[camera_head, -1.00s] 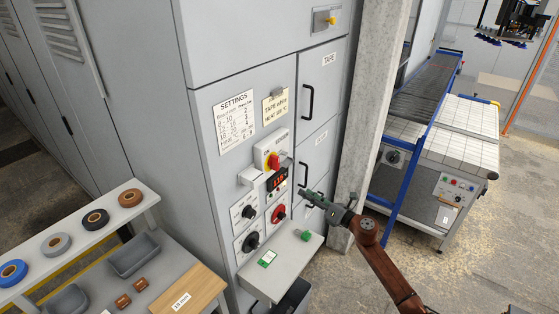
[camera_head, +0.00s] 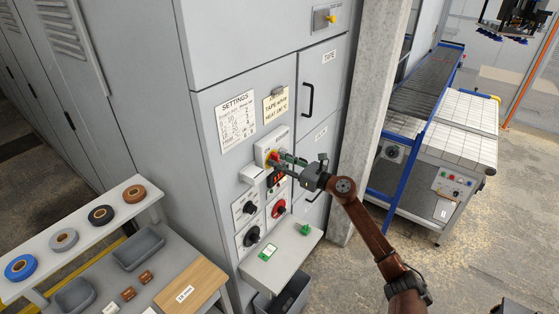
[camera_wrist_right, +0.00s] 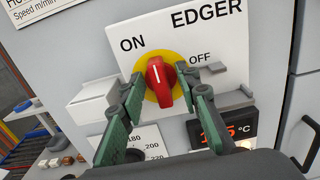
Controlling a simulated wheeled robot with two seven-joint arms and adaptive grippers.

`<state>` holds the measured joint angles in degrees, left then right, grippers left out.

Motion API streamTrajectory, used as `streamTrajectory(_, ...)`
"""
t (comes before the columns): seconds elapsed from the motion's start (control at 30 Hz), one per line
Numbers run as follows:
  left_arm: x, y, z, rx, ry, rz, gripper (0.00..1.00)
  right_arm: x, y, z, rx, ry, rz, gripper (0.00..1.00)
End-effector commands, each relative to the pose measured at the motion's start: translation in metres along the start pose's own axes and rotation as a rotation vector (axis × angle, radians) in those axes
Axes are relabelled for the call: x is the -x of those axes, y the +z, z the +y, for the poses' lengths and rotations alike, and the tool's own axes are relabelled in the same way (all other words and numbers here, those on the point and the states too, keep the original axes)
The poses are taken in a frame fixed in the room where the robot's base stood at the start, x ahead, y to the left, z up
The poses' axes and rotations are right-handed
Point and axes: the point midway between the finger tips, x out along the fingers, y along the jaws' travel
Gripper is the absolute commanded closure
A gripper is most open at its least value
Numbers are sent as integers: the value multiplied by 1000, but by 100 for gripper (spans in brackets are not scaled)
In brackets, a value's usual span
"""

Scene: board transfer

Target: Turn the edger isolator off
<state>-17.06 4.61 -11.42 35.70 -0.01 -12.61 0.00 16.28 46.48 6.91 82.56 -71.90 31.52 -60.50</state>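The edger isolator is a red knob on a yellow disc on a white box. It shows in the right wrist view (camera_wrist_right: 160,82), with ON at its upper left and OFF at its right. The knob stands roughly upright there, its white mark pointing up between the two words. My right gripper (camera_wrist_right: 168,92) is open, its green fingers on either side of the knob; contact is not clear. In the head view my right gripper (camera_head: 284,161) reaches in from the right and partly hides the isolator (camera_head: 273,156). My left gripper is not in view.
Below the isolator are a red temperature display (camera_wrist_right: 222,132), black dials (camera_head: 249,208) and a red dial (camera_head: 278,208). A small shelf (camera_head: 262,270) holds a green-marked card and a green object. A bench with tape rolls (camera_head: 63,240) stands at left. A concrete pillar (camera_head: 362,120) rises at right.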

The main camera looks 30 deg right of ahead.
Motion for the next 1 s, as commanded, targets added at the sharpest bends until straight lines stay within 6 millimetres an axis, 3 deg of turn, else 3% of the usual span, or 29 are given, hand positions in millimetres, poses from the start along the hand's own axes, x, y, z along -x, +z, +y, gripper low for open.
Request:
streamTrajectory(0.23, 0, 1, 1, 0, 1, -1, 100, -1, -1, 0, -1, 0, 0, 70)
streamTrajectory(0.67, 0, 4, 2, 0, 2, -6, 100, 0, -1, 0, -1, 0, 0, 99)
streamTrajectory(1.0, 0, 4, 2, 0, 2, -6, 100, 0, 0, 0, -8, -1, 0, 100)
